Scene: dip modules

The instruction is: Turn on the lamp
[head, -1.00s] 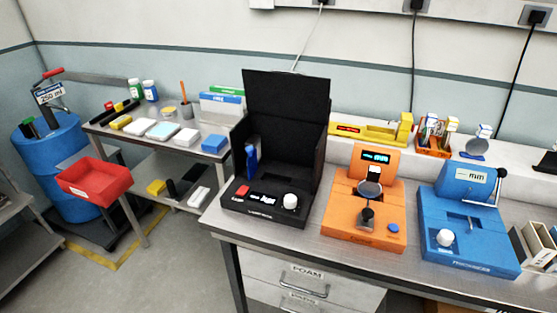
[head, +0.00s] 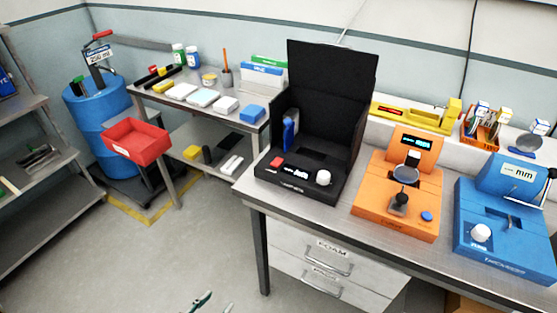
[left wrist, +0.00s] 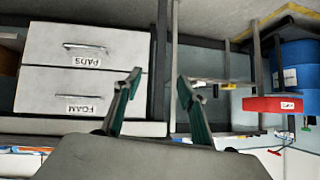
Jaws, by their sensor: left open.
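No separate lamp is plainly recognisable. A black open-fronted box (head: 331,82) stands on the bench in the head view, with a raised back panel. Its front panel carries a red button (head: 277,162), a small lit display (head: 300,174) and a white knob (head: 323,177). A blue item (head: 289,134) is inside its left side. My left gripper (head: 214,304) shows only its green fingertips at the bottom edge of the head view, low in front of the bench. In the left wrist view the left gripper (left wrist: 158,85) is open and empty. My right gripper is not in view.
An orange device (head: 397,207) and a blue device (head: 507,235) stand right of the black box. Drawers (head: 327,263) hang under the bench. A red bin (head: 138,142), blue drum (head: 98,118) and side table (head: 195,105) are at left. The floor between is clear.

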